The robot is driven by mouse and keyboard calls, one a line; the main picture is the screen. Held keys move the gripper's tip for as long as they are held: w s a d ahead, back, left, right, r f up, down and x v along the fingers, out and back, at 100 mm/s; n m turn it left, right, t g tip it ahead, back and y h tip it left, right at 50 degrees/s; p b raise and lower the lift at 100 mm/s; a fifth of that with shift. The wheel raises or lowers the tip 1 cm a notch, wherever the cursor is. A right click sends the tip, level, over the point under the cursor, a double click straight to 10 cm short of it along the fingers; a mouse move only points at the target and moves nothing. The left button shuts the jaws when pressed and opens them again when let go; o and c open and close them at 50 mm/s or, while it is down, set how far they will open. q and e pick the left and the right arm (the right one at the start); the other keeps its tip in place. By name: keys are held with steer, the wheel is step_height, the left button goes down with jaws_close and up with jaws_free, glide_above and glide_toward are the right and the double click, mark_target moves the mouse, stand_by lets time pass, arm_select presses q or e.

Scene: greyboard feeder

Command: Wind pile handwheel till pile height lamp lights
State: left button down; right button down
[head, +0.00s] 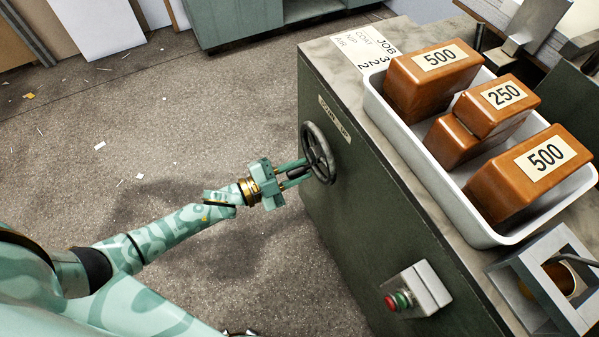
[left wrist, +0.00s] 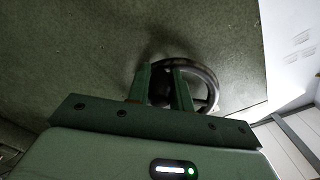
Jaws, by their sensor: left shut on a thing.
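The pile handwheel (head: 318,153) is a dark spoked wheel on the green side panel of the feeder. A label plate (head: 334,118) sits just above it. My left gripper (head: 305,170) reaches it from the left and is shut on the wheel, its fingers at the near rim. In the left wrist view the handwheel (left wrist: 205,88) lies beyond and between the two fingers (left wrist: 160,82), which hide part of it. I cannot make out a pile height lamp in either view. My right gripper is not in view.
A white tray (head: 422,186) with orange-brown blocks marked 500 and 250 stands on the feeder top. A grey box with red and green buttons (head: 398,301) is on the side panel, lower right. The floor left of the feeder is open, with paper scraps.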

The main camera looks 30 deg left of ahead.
arm_select(q)
steer(key=m, duration=0.2)
steer(key=w+a+r+m, duration=0.1)
steer(key=a+m, duration=0.1)
steer(key=m, duration=0.1)
steer(key=shift+w+a+r+m, duration=0.15)
steer(key=shift+w+a+m, duration=0.05)
steer(key=shift+w+m, duration=0.15)
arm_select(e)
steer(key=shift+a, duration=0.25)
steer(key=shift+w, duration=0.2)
arm_select(q)
steer(key=c, duration=1.3)
jaws_free()
steer(key=shift+o, duration=0.2)
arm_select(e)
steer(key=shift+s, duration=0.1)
